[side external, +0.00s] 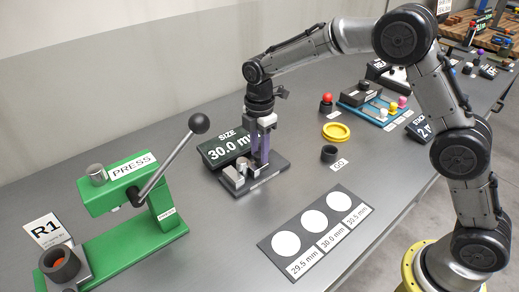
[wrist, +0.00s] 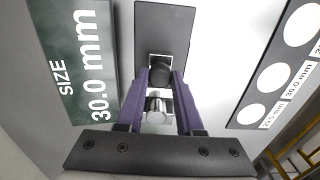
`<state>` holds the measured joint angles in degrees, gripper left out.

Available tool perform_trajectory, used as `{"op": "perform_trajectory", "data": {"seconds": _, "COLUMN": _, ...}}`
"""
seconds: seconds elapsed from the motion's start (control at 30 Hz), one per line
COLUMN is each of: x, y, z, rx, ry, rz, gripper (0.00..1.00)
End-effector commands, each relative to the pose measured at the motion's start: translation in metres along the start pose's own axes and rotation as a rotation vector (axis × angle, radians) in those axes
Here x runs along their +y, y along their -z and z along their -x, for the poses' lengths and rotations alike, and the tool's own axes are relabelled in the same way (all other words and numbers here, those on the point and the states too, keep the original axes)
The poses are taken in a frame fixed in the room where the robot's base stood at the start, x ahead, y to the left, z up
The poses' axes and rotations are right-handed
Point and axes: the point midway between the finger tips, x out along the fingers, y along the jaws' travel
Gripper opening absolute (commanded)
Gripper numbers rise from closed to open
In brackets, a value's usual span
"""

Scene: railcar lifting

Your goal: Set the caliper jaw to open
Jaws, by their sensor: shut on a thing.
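The caliper is a dark base plate (side external: 268,179) with grey metal blocks (side external: 235,177) at its near left end. In the wrist view its plate (wrist: 165,22) runs up the picture. My gripper (side external: 260,160) points straight down over the right part of the plate. Its purple fingers are shut on the caliper jaw, where a dark round part (wrist: 160,73) shows between the fingertips in the wrist view. A bright metal part (wrist: 158,106) also shows between the fingers. The fingers hide much of the jaw, and I cannot tell the gap between the caliper's faces.
A size sign (side external: 226,148) reading 30.0 mm stands behind the caliper. A green press (side external: 130,190) with a lever is at left. A card with three white discs (side external: 318,230) lies in front.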

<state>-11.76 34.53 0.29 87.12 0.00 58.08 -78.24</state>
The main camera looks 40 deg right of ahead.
Motion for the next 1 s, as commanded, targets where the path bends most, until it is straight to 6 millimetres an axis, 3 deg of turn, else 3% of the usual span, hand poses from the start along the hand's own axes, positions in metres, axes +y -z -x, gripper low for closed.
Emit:
{"op": "perform_trajectory", "data": {"seconds": 0.2, "x": 0.000, "y": -0.003, "z": 0.001, "rx": 0.000, "ry": -0.001, "rz": -0.001, "gripper": 0.00}}
{"op": "perform_trajectory", "data": {"seconds": 0.43, "x": 0.000, "y": -0.030, "z": 0.001, "rx": 0.000, "ry": -0.002, "rz": -0.003, "gripper": 0.00}}
{"op": "perform_trajectory", "data": {"seconds": 0.67, "x": 0.000, "y": -0.032, "z": 0.001, "rx": -0.003, "ry": -0.001, "rz": -0.001, "gripper": 0.00}}
{"op": "perform_trajectory", "data": {"seconds": 0.7, "x": 0.000, "y": -0.033, "z": 0.001, "rx": -0.004, "ry": -0.001, "rz": -0.001, "gripper": 0.39}}
{"op": "perform_trajectory", "data": {"seconds": 0.87, "x": 0.000, "y": -0.032, "z": 0.001, "rx": -0.003, "ry": -0.001, "rz": 0.000, "gripper": 0.66}}
{"op": "perform_trajectory", "data": {"seconds": 1.0, "x": 0.000, "y": -0.031, "z": 0.001, "rx": -0.002, "ry": -0.001, "rz": 0.000, "gripper": 0.66}}
